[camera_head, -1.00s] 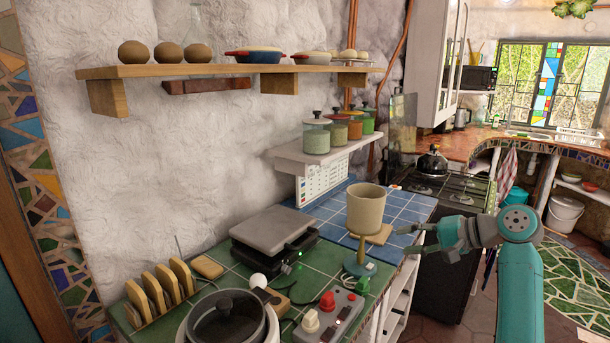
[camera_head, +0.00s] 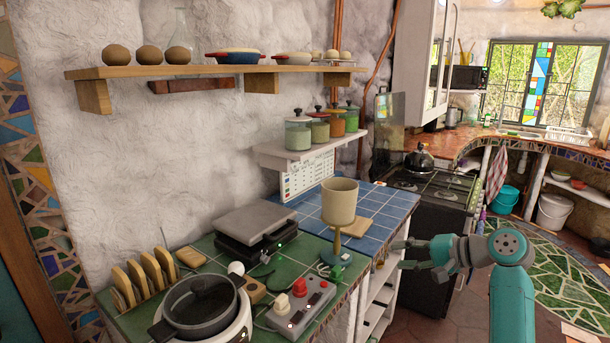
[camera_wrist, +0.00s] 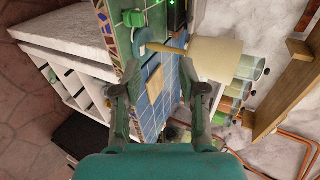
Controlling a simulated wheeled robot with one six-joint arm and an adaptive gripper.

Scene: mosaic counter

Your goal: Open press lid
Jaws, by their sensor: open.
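The press (camera_head: 254,222) is a flat black appliance with a grey lid, on the green-tiled part of the counter by the wall. Its lid lies flat and looks closed. A small green light shows at its front right. My gripper (camera_head: 400,255) is open and empty, out to the right of the counter, well apart from the press. In the wrist view my gripper's fingers (camera_wrist: 159,92) are spread, with the counter edge and blue tiles behind them. A dark piece with a green light at the top of the wrist view may be part of the press.
A switch box (camera_head: 300,303), a lidded pot (camera_head: 200,308) and a rack of slices (camera_head: 142,280) crowd the counter front. A white shelf (camera_head: 295,150) with jars hangs above.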

